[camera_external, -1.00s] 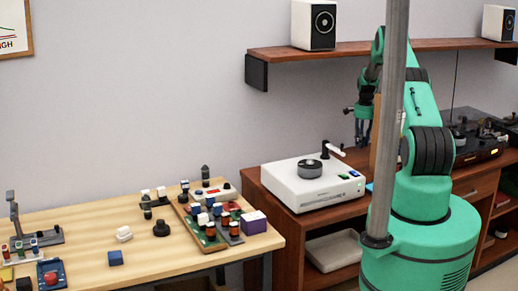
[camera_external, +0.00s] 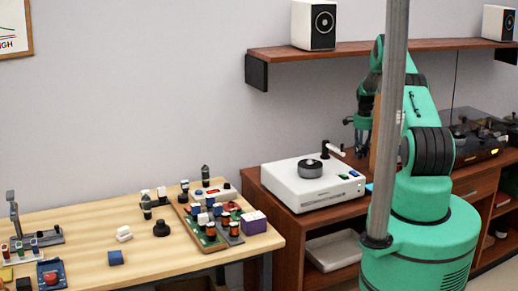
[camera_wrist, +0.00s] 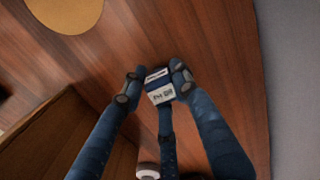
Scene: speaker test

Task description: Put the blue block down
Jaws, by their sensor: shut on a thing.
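In the wrist view, my gripper (camera_wrist: 156,84) is shut on a small blue-and-white block (camera_wrist: 159,95). The block has a dark blue band and a pale face with dark marks, and sits between both fingertips. A brown wood surface (camera_wrist: 215,50) lies behind it; I cannot tell if the block touches it. In the external view, my gripper (camera_external: 360,127) is above the wooden cabinet, right of the white turntable (camera_external: 325,187).
The cabinet (camera_external: 256,205) holds the turntable and a dark machine (camera_external: 475,140) at right. A shelf (camera_external: 365,50) with speakers (camera_external: 314,25) hangs above. The grey pole (camera_external: 390,120) stands in front of my arm. A tray of small parts (camera_external: 187,222) crowds the table's right side.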

